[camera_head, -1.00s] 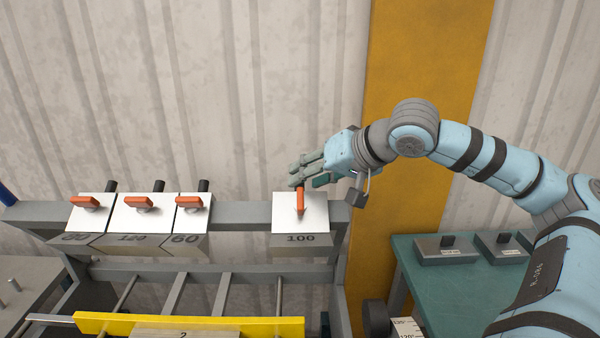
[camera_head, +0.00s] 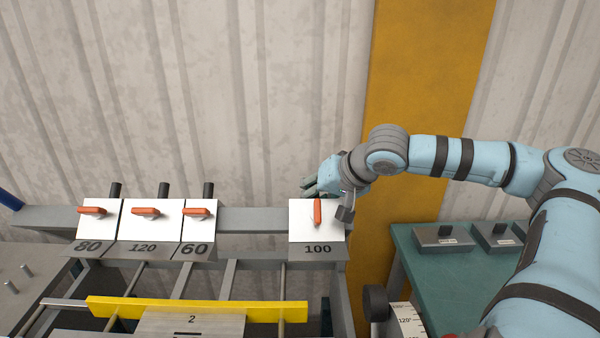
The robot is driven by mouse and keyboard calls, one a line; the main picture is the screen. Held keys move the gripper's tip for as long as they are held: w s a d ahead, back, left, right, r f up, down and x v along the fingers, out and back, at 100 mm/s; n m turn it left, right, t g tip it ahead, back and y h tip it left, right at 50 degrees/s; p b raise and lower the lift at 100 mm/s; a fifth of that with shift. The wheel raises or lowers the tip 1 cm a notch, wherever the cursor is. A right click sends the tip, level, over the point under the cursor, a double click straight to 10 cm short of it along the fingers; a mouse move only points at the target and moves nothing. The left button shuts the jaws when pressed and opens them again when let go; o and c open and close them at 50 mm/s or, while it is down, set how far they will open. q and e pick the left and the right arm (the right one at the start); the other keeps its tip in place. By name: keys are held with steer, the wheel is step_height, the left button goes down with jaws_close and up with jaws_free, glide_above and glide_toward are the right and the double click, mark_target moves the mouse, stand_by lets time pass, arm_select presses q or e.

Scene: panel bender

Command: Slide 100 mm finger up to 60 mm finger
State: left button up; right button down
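The 100 mm finger (camera_head: 301,226) is a white block marked 100 near the right end of the grey beam. Its red lever (camera_head: 317,211) points upright. The 60 mm finger (camera_head: 193,230), marked 60, sits to its left across a stretch of bare beam, its red lever (camera_head: 197,211) lying sideways. My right gripper (camera_head: 311,187) is behind the top right of the 100 mm finger. Its fingertips are partly hidden, and I cannot tell whether it touches the block or is closed. My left gripper is out of view.
The 120 finger (camera_head: 149,231) and 80 finger (camera_head: 96,231) stand left of the 60. The grey beam (camera_head: 248,220) is clear between 60 and 100. A yellow bar (camera_head: 250,309) lies in front. A green table (camera_head: 440,275) with small grey boxes is at right.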

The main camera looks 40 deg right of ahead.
steer(key=shift+w+f, duration=0.1)
steer(key=shift+f, duration=0.05)
steer(key=shift+w, duration=0.1)
steer(key=c, duration=1.9)
jaws_free()
steer(key=shift+d+f, duration=0.1)
steer(key=shift+d, duration=0.05)
steer(key=o, duration=0.3)
steer(key=shift+d+f, duration=0.2)
steer(key=shift+d, duration=0.05)
steer(key=shift+o, duration=0.3)
steer(key=shift+d+f, duration=0.1)
steer(key=shift+d, duration=0.15)
